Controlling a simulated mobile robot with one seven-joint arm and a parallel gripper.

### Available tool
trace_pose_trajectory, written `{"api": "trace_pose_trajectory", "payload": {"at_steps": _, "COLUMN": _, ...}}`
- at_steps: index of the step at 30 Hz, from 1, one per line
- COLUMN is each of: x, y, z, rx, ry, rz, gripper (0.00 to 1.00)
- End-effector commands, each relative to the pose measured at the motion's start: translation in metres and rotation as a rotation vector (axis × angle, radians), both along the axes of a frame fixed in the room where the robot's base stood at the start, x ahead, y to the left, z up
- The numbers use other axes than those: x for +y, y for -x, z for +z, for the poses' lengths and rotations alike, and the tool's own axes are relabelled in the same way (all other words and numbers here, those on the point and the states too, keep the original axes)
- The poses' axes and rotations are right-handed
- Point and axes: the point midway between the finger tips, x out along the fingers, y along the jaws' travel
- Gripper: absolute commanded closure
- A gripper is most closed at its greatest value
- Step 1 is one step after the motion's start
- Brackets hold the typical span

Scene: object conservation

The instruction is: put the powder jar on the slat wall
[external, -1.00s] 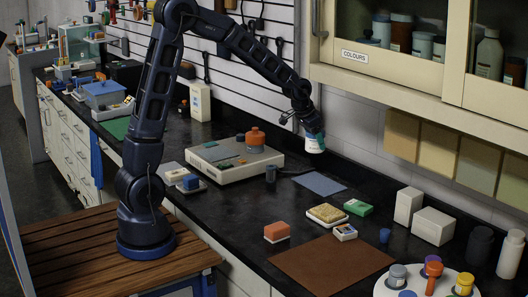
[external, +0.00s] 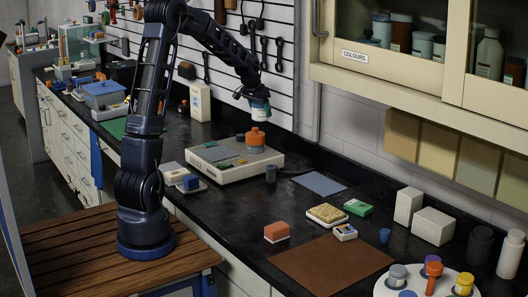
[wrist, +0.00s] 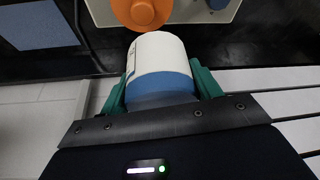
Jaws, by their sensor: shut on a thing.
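The powder jar (external: 260,113), white with a blue band, hangs in my gripper (external: 258,97). In the wrist view the jar (wrist: 160,55) sits between the two green fingers of my gripper (wrist: 160,92), which are shut on its sides. The jar is in the air above the bench, in front of the lower right part of the slat wall (external: 284,88). The slat wall is white with dark horizontal slots. Tools hang on it behind and left of my arm. I cannot tell the gap between jar and wall.
A grey instrument (external: 225,170) with an orange-topped knob or jar (external: 256,140) stands on the bench just below. A cream wall cabinet (external: 385,65) juts out at the right. A cream container (external: 200,102) stands against the wall. A blue-grey sheet (external: 320,184) lies flat on the bench.

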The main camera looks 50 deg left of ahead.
Motion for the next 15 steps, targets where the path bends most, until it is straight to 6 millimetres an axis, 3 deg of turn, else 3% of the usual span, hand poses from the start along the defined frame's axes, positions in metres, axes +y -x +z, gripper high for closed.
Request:
{"api": "trace_pose_trajectory", "payload": {"at_steps": 3, "x": 0.045, "y": 0.013, "z": 0.002, "rx": 0.0, "ry": 0.001, "rz": 0.06, "gripper": 0.65}}
{"api": "trace_pose_trajectory", "payload": {"at_steps": 15, "x": 0.183, "y": 0.073, "z": 0.01, "rx": -0.003, "ry": 0.003, "rz": 0.242, "gripper": 0.65}}
